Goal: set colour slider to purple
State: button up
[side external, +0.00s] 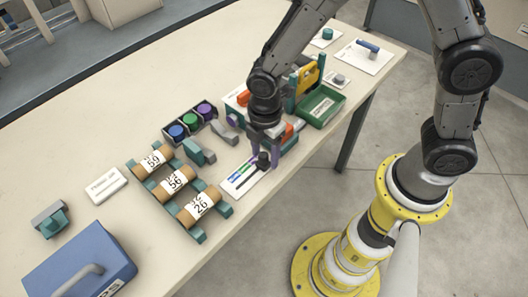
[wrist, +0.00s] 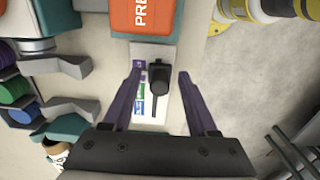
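The colour slider is a white panel with a dark slot and a strip of coloured labels; its bare lower part (side external: 231,187) shows in the side view, and the panel (wrist: 146,122) is in the wrist view. Its black knob (wrist: 158,76) stands at the upper part of the slot, beside or just below the purple label (wrist: 138,64); green and blue labels lie lower. The knob (side external: 263,160) also shows in the side view. My gripper (wrist: 158,77) has its two purple fingers apart, one on each side of the knob, with gaps visible. In the side view my gripper (side external: 264,160) is low over the slider.
An orange press block (wrist: 148,15) lies just beyond the slider. Blue, green and purple spools (side external: 190,119) sit in a dark holder to the left. Labelled rolls (side external: 177,181) rest on a teal rack nearby. A green tray (side external: 320,106) is near the table edge.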

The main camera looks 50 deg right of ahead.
aim_at(265, 153)
notch_tip(265, 153, up, 14)
dwell(0.7)
jog(key=shift+f, duration=0.1)
jog(key=s+d+r+m+t, duration=0.4)
jog(key=s+d+r+m, duration=0.15)
jog(key=d+r, duration=0.5)
jog(key=s+d+f+m+t, duration=0.1)
jog(key=s+d+f+m, duration=0.1)
jog(key=s+d+m, duration=0.3)
jog(key=s+m, duration=0.4)
jog(key=m, duration=0.3)
jog(key=shift+f+t, duration=0.15)
jog(key=shift+t, duration=0.15)
